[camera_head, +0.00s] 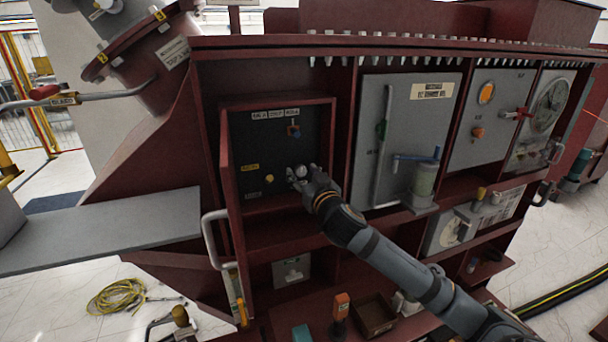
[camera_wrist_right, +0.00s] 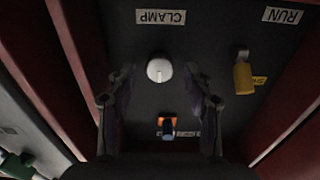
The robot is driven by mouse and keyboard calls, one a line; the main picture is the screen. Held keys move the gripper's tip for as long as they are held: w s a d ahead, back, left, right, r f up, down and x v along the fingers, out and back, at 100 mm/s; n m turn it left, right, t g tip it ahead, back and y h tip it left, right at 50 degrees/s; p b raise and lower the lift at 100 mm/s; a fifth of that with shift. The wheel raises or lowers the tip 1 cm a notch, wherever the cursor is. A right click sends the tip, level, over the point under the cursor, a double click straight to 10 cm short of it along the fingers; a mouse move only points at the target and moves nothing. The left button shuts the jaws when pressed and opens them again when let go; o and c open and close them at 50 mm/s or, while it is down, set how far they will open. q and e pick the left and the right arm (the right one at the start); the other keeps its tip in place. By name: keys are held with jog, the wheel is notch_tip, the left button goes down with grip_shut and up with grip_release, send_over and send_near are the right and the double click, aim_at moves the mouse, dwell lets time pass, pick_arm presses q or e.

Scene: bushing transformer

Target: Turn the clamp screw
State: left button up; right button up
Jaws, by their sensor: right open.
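The clamp screw (camera_wrist_right: 159,69) shows in the right wrist view as a round white knob with a pale ridge, beside a CLAMP label (camera_wrist_right: 160,17) that reads upside down. In the head view it (camera_head: 301,171) is a small pale knob on the dark panel inside a red recess. My right gripper (camera_head: 299,178) is at the panel with its fingers around the knob. In the right wrist view my right gripper (camera_wrist_right: 160,74) is open, one finger on each side of the knob, with a gap visible on both sides. My left gripper is not in view.
A yellow knob (camera_wrist_right: 243,77) near the RUN label and a blue knob on an orange base (camera_wrist_right: 168,127) share the panel. Red frame walls (camera_head: 225,160) close in the recess. Right of it stands a grey panel with a blue lever (camera_head: 413,157).

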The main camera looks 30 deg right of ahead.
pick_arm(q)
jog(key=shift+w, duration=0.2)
pick_arm(e)
jog(key=shift+c, duration=1)
grip_shut()
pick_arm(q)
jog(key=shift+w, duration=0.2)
